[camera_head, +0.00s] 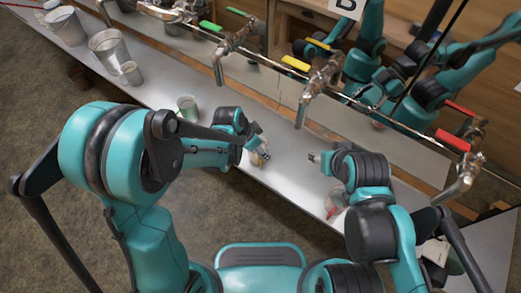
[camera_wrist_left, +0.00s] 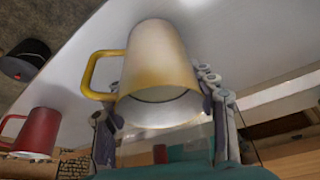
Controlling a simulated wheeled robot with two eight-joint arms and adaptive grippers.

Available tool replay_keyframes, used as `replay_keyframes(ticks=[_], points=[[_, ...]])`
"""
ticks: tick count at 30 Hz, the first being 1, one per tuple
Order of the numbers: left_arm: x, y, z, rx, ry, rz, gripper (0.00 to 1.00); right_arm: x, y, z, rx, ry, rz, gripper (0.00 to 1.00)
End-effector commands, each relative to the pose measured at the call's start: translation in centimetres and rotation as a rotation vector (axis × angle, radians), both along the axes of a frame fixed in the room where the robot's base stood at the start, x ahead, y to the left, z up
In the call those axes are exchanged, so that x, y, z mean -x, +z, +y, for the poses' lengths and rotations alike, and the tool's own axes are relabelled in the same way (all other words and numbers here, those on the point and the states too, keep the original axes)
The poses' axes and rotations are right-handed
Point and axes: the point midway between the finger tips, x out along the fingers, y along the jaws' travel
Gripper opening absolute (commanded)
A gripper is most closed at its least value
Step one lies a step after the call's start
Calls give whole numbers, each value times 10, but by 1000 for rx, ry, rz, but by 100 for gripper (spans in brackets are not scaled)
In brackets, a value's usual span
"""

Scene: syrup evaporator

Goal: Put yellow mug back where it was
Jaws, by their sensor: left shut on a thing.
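The yellow mug (camera_wrist_left: 160,55) is whitish with a yellow handle and rim. It fills the middle of the left wrist view, its open end towards the bottom of the picture and its handle to the left. My left gripper (camera_wrist_left: 165,118) is shut on it, a finger on each side. In the head view, my left gripper (camera_head: 264,153) mostly hides the mug (camera_head: 255,160) over the metal counter (camera_head: 285,172). I cannot tell whether the mug touches the counter. My right gripper (camera_head: 313,157) is over the counter to the right; its fingers are too small to read.
A red mug (camera_head: 332,205) stands near my right arm; it also shows in the left wrist view (camera_wrist_left: 32,135). A green mug (camera_head: 187,106) and several metal containers (camera_head: 108,50) stand to the left. Taps (camera_head: 316,88) overhang the counter's back. Counter between my grippers is clear.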

Motion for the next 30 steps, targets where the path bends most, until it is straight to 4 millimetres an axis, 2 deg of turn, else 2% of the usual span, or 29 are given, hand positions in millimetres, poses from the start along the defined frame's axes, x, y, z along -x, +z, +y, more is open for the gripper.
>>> replay_keyframes(ticks=[1, 12, 13, 15, 25, 30], points=[[0, -5, 0, 0, 0, 0, 6, 0, -3, 0, 0, 0, 0, 47], [0, -7, 0, 0, 0, 0, 6, 0, -5, 0, 0, 0, 0, 47], [0, -7, 0, 0, 0, 0, 61, 0, -5, 0, 0, 0, 0, 47], [0, -6, 0, 0, 0, 0, 77, 0, -4, 0, 0, 0, 0, 47], [0, -5, 0, 0, 0, 0, 77, 0, -3, 0, 0, 0, 0, 47], [4, 14, 6, 0, 2, 0, 77, 0, 7, 0, 0, 0, 0, 47]])
